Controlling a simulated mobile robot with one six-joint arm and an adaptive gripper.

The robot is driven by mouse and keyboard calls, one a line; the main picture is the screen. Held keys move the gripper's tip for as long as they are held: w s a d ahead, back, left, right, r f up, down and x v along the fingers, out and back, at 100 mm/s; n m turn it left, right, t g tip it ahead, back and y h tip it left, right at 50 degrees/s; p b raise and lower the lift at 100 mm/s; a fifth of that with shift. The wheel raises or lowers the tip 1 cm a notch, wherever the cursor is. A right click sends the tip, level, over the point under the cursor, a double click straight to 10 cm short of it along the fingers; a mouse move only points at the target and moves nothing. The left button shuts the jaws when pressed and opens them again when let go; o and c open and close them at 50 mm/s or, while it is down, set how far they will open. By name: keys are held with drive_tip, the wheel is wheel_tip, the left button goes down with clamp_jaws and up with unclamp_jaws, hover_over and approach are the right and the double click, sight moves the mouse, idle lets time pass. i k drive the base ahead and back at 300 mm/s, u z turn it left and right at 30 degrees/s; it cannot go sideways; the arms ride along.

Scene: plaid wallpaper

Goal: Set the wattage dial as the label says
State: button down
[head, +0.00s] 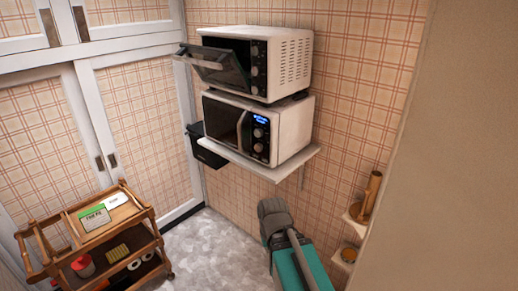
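The lower microwave (293,135) sits on a wall shelf with its door shut. Its control panel (260,139) has a lit blue display and round dials below it; the dial markings are too small to read. The upper appliance (290,62) stands above it, with its glass door (222,66) hanging partly open and round knobs on its panel. A green and white card (94,217) with partly readable print and a white card (116,199) lie on the trolley. My teal and grey arm comes up from the bottom, below the shelf; no gripper fingers show.
The wooden trolley (47,239) at lower left holds a red item and other small things. A black bin (206,150) is by the wall, left of the shelf (283,172). Small wall shelves with a wooden cylinder (370,195) are at right. The grey floor between is clear.

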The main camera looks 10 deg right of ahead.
sight(258, 133)
drive_tip(key=u, duration=0.95)
drive_tip(key=i, duration=0.5)
drive_tip(key=z, duration=1.25)
